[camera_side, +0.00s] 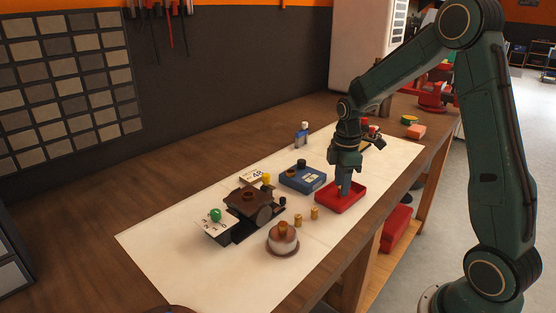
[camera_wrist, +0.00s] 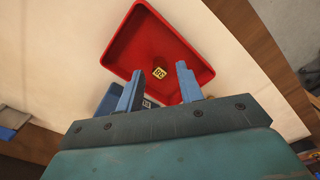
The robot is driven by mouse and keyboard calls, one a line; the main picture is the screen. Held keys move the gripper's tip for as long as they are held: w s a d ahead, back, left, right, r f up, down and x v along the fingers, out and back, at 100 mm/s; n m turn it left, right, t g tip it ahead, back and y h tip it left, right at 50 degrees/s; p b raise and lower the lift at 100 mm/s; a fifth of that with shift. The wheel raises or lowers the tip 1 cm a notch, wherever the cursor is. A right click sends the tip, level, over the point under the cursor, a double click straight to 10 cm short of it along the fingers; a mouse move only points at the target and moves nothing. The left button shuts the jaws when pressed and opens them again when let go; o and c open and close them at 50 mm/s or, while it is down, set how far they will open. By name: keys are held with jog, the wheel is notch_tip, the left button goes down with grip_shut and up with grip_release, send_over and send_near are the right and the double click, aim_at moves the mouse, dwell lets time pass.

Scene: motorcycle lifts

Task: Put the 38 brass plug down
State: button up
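The 38 brass plug (camera_wrist: 159,73) shows in the wrist view as a small yellow piece with a dark "38" on its top. It rests on the floor of the red tray (camera_wrist: 127,40), which also shows in the side view (camera_side: 330,203). My gripper (camera_wrist: 158,84) is over the tray with its two blue fingers spread apart. The plug lies between and beyond the fingertips, with clear space to each finger. In the side view my gripper (camera_side: 344,190) points down into the tray, and the plug cannot be made out there.
Two small brass plugs (camera_side: 314,213) stand on the pale mat (camera_side: 180,238) left of the tray. A blue block with a dark knob (camera_side: 302,179), a dark fixture (camera_side: 246,202) and a round brown-and-white pot (camera_side: 283,243) are nearby. The mat's front left is clear.

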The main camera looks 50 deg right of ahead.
notch_tip(320, 180, up, 12)
jog(key=shift+f, duration=0.15)
dwell(0.4)
dwell(0.5)
jog(key=s+a+r+m+t, duration=0.35)
jog(key=s+a+r, duration=0.25)
jog(key=s+a, duration=0.3)
jog(key=s+a+f+m+t, duration=0.1)
jog(key=s+a+m+t, duration=0.1)
jog(key=s+a+m, duration=0.4)
jog(key=s+a, duration=0.1)
jog(key=s, duration=0.3)
jog(key=shift+s+f, duration=0.15)
jog(key=shift+f, duration=0.25)
